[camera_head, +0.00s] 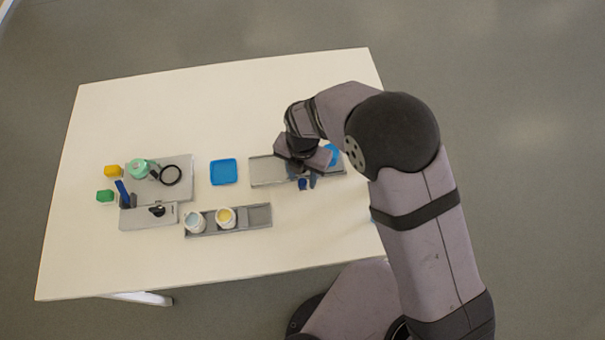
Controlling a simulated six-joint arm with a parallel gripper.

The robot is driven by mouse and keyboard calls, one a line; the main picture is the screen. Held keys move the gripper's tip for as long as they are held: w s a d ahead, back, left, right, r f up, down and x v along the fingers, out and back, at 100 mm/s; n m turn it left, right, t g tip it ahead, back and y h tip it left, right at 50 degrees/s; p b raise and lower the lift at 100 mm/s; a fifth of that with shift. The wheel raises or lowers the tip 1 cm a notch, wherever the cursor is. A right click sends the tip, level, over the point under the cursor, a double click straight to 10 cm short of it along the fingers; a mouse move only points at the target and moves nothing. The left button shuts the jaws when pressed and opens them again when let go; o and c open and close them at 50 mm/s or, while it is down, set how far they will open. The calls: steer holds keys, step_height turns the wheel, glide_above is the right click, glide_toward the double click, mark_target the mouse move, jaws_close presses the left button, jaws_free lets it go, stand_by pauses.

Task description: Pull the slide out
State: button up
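A grey slide tray (267,171) lies flat on the right part of the table. Its right half is largely covered by my arm and gripper. My gripper (307,182) points down at the tray's right half, with small dark blue parts at its tip. A blue piece (333,155) shows just right of the gripper, partly hidden behind it. The fingers are too small and too covered to tell whether they are open or shut, or whether they touch the slide.
A blue square dish (223,172) lies left of the tray. A grey rack (258,216) holds two white cups (226,217). A grey station (181,163) with a green round item (139,169) and a black ring (170,175) stands left, beside yellow (113,171) and green (105,196) blocks. The table's back is clear.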

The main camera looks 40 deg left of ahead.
steer(key=shift+f, duration=0.7)
jaws_close()
steer(key=s+a+b, duration=0.2)
steer(key=s+a, duration=0.4)
steer(key=shift+s+a, duration=0.35)
steer(key=shift+r, duration=0.1)
jaws_free()
steer(key=shift+s, duration=0.1)
